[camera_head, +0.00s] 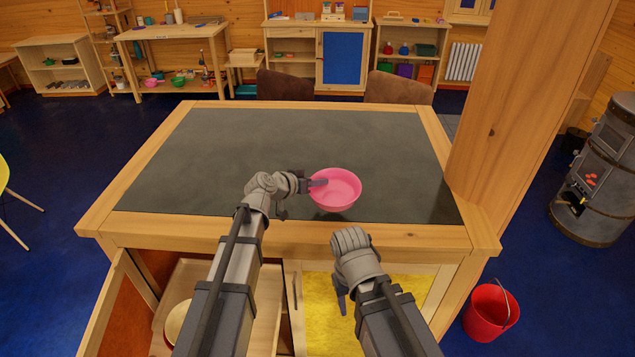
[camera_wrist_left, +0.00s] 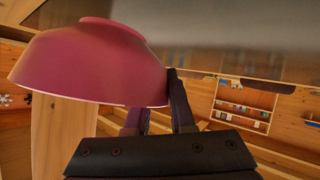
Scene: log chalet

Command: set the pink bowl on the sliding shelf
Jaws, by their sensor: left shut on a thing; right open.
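The pink bowl (camera_head: 336,190) is upright at the front middle of the dark tabletop; I cannot tell whether it touches the top. My left gripper (camera_head: 318,183) is shut on the left side of its rim. In the left wrist view the bowl (camera_wrist_left: 90,62) fills the upper left, with the fingers (camera_wrist_left: 160,112) at its edge. The sliding shelf (camera_head: 187,277) is a pale wooden board in the open cabinet at the front left, partly hidden by my left arm. My right gripper (camera_head: 341,298) is open and empty before the cabinet front.
A cream bowl (camera_head: 178,320) stands on the shelf, partly behind my left arm. The cabinet door (camera_head: 107,305) hangs open at the left. A yellow panel (camera_head: 325,325) is right of the opening. A wooden post (camera_head: 520,110) rises at the right; a red bucket (camera_head: 490,312) stands on the floor.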

